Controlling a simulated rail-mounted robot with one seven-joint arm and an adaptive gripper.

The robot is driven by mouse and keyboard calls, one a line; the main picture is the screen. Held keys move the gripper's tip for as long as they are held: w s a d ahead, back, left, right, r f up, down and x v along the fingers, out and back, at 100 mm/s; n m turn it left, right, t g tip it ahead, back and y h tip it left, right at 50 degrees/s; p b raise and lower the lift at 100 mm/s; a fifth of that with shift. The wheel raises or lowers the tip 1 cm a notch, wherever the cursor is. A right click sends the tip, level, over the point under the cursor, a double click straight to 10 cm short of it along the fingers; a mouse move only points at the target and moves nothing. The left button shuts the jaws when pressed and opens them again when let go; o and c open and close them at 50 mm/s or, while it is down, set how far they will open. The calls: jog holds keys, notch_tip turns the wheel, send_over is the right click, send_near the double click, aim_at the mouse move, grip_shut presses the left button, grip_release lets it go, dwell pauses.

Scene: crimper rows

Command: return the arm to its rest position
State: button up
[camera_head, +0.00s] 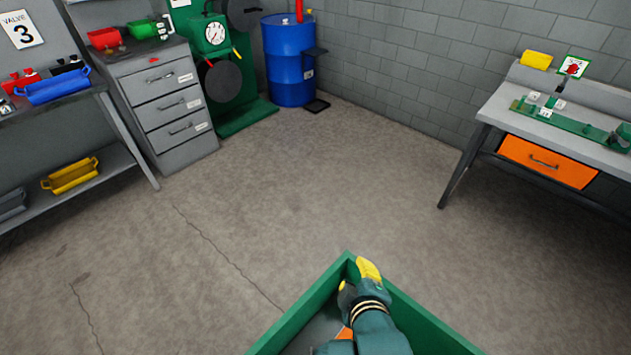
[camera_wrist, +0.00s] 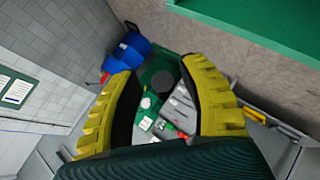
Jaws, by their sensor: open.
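My gripper (camera_head: 358,280) shows at the bottom middle of the head view, over the near green-walled tray (camera_head: 300,312). In the wrist view, the yellow ribbed fingers of my gripper (camera_wrist: 158,88) stand wide apart. Nothing is between them but the distant room. My teal arm reaches up from the bottom edge of the head view and hides part of the tray's inside. A small orange patch shows beside the arm; I cannot tell what it is.
A grey drawer cabinet (camera_head: 168,108), a green machine with a dial (camera_head: 214,34) and a blue drum (camera_head: 288,58) stand at the back. A shelf rack (camera_head: 95,190) is left, a workbench with an orange drawer (camera_head: 548,160) right. The floor between is clear.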

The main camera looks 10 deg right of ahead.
jog(key=w+a+r+m+t, duration=0.1)
jog(key=a+r+t, duration=0.1)
jog(key=r, duration=0.5)
jog(key=w+a+r+t, duration=0.1)
jog(key=a+r+t, duration=0.15)
jog(key=r, duration=0.55)
jog(key=s+a+r+m+t, duration=0.1)
jog(key=s+r+m+t, duration=0.15)
jog(key=r, duration=0.45)
jog(key=s+a+r+m+t+y, duration=0.1)
jog(key=s+r+m+t, duration=0.2)
jog(key=r, duration=0.4)
jog(key=s+a+r+m+t, duration=0.1)
jog(key=s+r+m+t, duration=0.2)
jog(key=r, duration=0.4)
notch_tip(320, 180, up, 35)
jog(key=g+p, duration=0.1)
jog(key=p, duration=3.4)
jog(key=shift+m, duration=0.45)
